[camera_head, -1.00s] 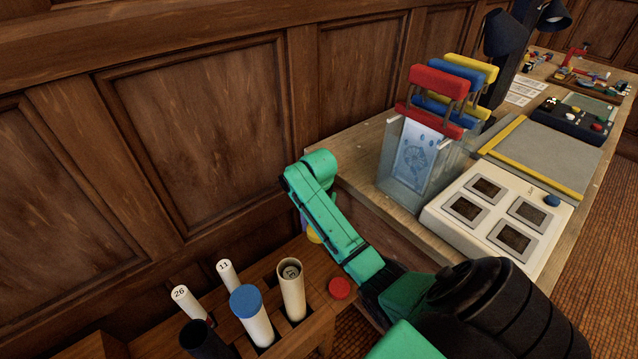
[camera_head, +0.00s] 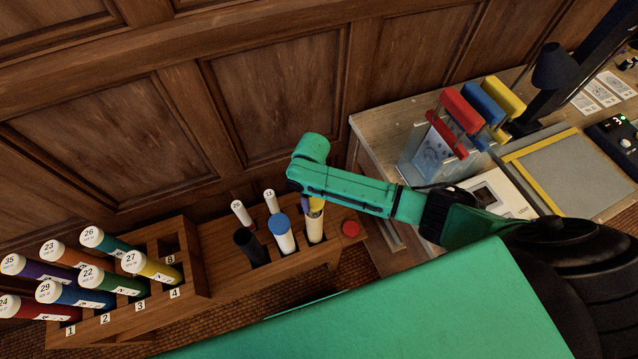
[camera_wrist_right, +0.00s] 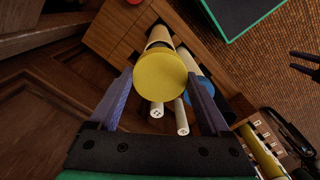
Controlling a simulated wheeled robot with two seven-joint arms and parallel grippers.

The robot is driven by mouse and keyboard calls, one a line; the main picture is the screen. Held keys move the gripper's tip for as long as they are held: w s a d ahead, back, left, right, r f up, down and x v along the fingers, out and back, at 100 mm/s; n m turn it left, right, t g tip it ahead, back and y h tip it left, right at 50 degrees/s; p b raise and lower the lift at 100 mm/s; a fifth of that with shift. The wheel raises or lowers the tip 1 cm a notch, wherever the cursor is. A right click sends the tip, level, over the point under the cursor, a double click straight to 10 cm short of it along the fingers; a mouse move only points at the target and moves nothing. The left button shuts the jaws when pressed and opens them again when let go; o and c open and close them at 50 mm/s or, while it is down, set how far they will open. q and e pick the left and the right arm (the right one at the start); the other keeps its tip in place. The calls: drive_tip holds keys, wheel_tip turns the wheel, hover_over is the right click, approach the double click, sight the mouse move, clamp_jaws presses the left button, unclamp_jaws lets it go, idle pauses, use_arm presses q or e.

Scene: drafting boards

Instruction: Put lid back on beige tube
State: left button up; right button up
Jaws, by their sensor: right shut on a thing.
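The beige tube (camera_head: 315,229) stands in the wooden rack, at the right end of a group of tubes. My right gripper (camera_head: 309,204) is shut on the yellow lid (camera_wrist_right: 160,76), gripping it by its sides. The lid is at the tube's mouth. In the right wrist view the tube (camera_wrist_right: 158,37) shows behind the lid, which hides its mouth, so I cannot tell whether the lid is seated. At the right edge of that view, two dark, spread fingers look like my left gripper (camera_wrist_right: 292,61), open and empty.
A blue-capped tube (camera_head: 282,234) and an open black tube (camera_head: 250,246) stand beside the beige one. Two white numbered rolls (camera_head: 271,201) are behind. A red lid (camera_head: 350,229) lies on the rack's right end. Numbered tubes (camera_head: 87,285) fill the left rack.

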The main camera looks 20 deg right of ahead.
wheel_tip(320, 180, down, 4)
drive_tip(key=b, duration=0.4)
drive_tip(key=shift+w+f+b, duration=0.1)
drive_tip(key=shift+f+b, duration=0.4)
drive_tip(key=shift+f, duration=0.45)
drive_tip(key=shift+r+p, duration=0.1)
drive_tip(key=shift+p, duration=0.6)
drive_tip(key=shift+f, duration=0.2)
idle(0.7)
drive_tip(key=shift+p, duration=0.4)
drive_tip(key=o, duration=1.1)
